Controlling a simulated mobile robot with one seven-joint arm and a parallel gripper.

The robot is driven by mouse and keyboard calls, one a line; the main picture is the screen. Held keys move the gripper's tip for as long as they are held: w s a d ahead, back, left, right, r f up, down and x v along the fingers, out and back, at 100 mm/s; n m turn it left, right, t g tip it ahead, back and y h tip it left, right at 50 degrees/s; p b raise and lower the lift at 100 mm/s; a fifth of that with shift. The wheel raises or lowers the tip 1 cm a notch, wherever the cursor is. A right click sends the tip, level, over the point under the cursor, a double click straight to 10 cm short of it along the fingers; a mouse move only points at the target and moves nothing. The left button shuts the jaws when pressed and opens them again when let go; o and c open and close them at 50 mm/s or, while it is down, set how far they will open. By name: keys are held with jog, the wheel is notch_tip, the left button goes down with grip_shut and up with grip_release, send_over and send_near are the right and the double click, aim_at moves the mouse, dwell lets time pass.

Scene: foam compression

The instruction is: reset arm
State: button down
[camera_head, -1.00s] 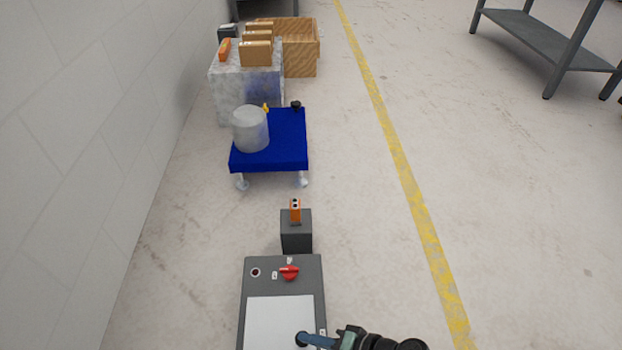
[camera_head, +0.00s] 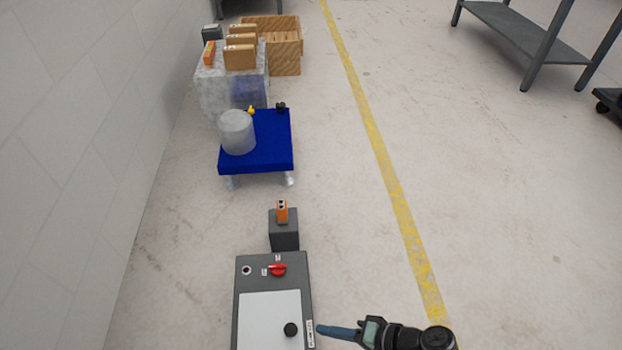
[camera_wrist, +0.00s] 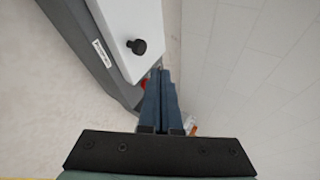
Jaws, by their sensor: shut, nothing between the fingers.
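My gripper (camera_head: 322,330) is at the bottom of the head view, just right of a grey cabinet (camera_head: 308,285) with a white panel (camera_head: 268,310). Its blue fingers are together and hold nothing. The wrist view shows the closed fingers (camera_wrist: 160,75) pointing past the cabinet's edge. A black knob (camera_head: 290,329) stands on the white panel, and the fingertips are a short way right of it, apart from it. The knob also shows in the wrist view (camera_wrist: 137,46). A red rotary switch (camera_head: 278,269) sits at the cabinet's top end.
A grey block with an orange piece (camera_head: 282,211) stands behind the cabinet. Beyond are a blue table (camera_head: 275,150) with a grey cylinder (camera_head: 237,132), and a stone-like block (camera_head: 215,90) with boxes. A wall (camera_head: 80,130) runs along the left.

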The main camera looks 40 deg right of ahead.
jog(key=shift+v, duration=0.9)
jog(key=shift+f, duration=0.1)
